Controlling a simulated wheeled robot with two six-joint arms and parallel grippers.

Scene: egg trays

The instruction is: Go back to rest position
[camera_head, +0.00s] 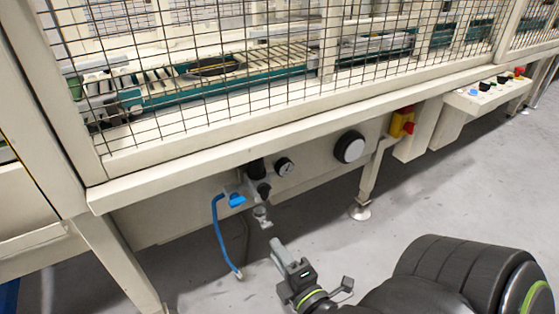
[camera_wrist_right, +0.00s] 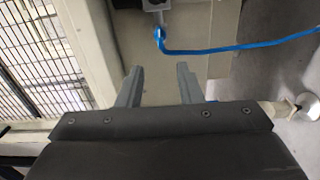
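My right gripper (camera_head: 280,252) is in the lower middle of the head view, pointing up toward the machine's front. In the right wrist view (camera_wrist_right: 158,78) its two grey fingers stand apart, with nothing between them. The gripper appears apart from the machine and the blue hose (camera_head: 216,225). The hose also shows beyond the fingertips in the right wrist view (camera_wrist_right: 215,50). My left gripper is not in either view. No egg tray or egg can be made out.
A machine frame (camera_head: 200,165) with wire mesh fills the upper part. Below it are an air regulator (camera_head: 257,180), a gauge (camera_head: 284,167), a round black-and-white dial (camera_head: 350,147) and a red-yellow switch (camera_head: 402,122). Grey floor is clear at right.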

